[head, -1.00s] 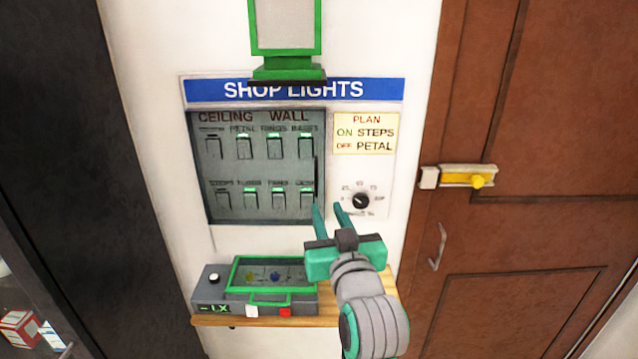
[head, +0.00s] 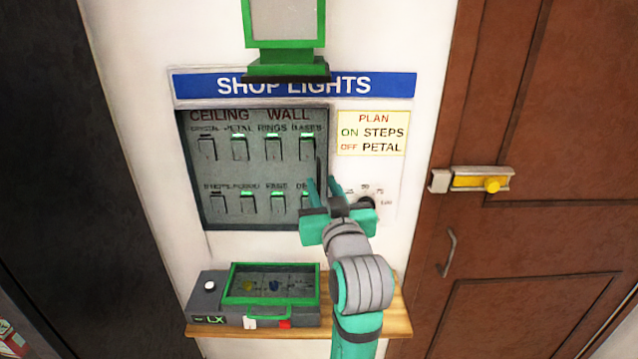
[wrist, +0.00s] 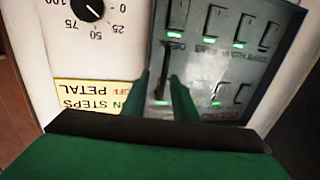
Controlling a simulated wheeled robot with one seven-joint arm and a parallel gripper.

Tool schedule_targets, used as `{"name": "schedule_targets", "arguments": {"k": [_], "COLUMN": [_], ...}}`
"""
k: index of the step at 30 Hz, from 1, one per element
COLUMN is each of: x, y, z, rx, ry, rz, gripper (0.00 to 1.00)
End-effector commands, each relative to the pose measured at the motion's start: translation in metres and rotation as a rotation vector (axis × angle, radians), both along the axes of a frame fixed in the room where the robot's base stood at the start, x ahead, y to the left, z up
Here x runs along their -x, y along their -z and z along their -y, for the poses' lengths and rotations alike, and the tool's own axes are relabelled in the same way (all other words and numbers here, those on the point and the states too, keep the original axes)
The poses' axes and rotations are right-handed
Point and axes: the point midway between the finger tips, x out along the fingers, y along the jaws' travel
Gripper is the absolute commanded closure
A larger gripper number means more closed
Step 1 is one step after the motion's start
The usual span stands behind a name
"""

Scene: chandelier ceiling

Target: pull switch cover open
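The switch cover (head: 257,170) looks like a clear pane lying flat and shut over the grey panel of wall switches, under the SHOP LIGHTS sign. Its dark upright handle (head: 318,165) stands at the right edge. In the wrist view the handle (wrist: 165,72) shows between my fingers. My gripper (head: 322,184) is open, its two teal fingers reaching to either side of the handle's lower part. In the wrist view the fingertips (wrist: 160,82) are apart with a gap between them. I cannot tell whether either finger touches the handle.
A round dial (head: 367,203) sits just right of my gripper, partly hidden by it. A yellow note (head: 373,133) is above it. Below, a grey-green box (head: 210,300) stands on a wooden shelf (head: 398,318). A brown door (head: 540,235) with a yellow latch (head: 480,181) is at right.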

Motion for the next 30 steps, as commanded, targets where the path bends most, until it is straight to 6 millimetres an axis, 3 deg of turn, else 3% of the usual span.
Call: {"name": "schedule_targets", "arguments": {"k": [9, 12, 13, 30], "x": [-0.0011, -0.0011, -0.001, -0.0009], "y": [0.0001, 0.0002, 0.0002, 0.0001], "z": [-0.0076, -0.0098, -0.0101, -0.0055], "rx": [0.0, 0.0, 0.0, 0.001], "ry": [-0.01, -0.013, -0.014, -0.009], "rz": [0.0, 0.0, 0.0, 0.0], "gripper": [0.74, 0.98, 1.0, 1.0]}}
